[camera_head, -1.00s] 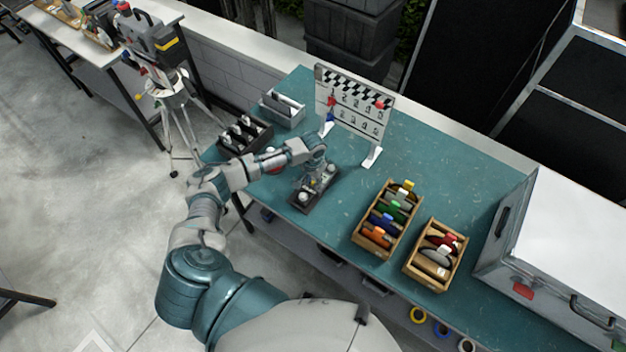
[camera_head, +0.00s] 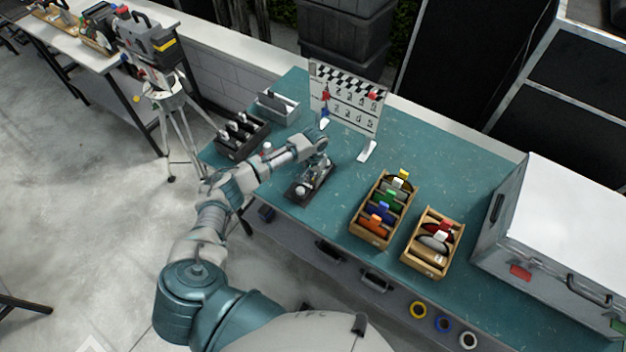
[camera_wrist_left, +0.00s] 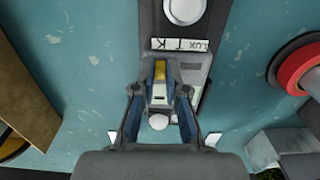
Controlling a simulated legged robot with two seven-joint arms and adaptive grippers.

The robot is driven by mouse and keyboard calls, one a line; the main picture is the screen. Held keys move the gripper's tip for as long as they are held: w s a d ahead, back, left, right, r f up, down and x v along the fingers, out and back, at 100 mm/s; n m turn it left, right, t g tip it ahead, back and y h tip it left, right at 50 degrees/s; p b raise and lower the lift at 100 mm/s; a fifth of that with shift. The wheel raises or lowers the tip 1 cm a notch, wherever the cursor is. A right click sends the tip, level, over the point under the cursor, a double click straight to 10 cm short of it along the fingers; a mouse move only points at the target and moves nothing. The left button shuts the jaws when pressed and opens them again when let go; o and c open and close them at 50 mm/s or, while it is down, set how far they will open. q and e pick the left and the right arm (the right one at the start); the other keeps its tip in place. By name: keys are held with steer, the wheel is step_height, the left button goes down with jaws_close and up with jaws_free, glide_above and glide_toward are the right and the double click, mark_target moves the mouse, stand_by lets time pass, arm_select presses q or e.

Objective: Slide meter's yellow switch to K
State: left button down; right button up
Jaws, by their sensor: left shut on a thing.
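The meter (camera_head: 303,193) is a dark, long box with a white round dome, lying on the teal table below the slate board. In the left wrist view the meter (camera_wrist_left: 145,22) shows its dome, a white label strip with small letters, and a grey panel. The yellow switch (camera_wrist_left: 160,70) sits just below the strip's left part, where a K seems to be printed. My left gripper (camera_head: 318,168) reaches down over the meter's far end. In the left wrist view its fingertips (camera_wrist_left: 160,72) are shut on the yellow switch from both sides. My right gripper is out of view.
Two wooden boxes of coloured items (camera_head: 382,209) (camera_head: 432,243) stand right of the meter. A slate board (camera_head: 345,97) stands behind it. A dark tray (camera_head: 242,137) and a grey box (camera_head: 277,106) lie to the left. A large silver case (camera_head: 560,250) fills the right end.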

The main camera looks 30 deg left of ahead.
arm_select(q)
steer(key=c, duration=1.2)
jaws_free()
steer(key=shift+w, duration=0.2)
steer(key=shift+a+f, duration=0.1)
steer(key=shift+f, duration=0.05)
steer(key=shift+w, duration=0.1)
steer(key=r, duration=0.1)
steer(key=d+r, duration=0.1)
steer(key=r, duration=0.1)
step_height(320, 180, up, 9)
steer(key=shift+a, duration=0.3)
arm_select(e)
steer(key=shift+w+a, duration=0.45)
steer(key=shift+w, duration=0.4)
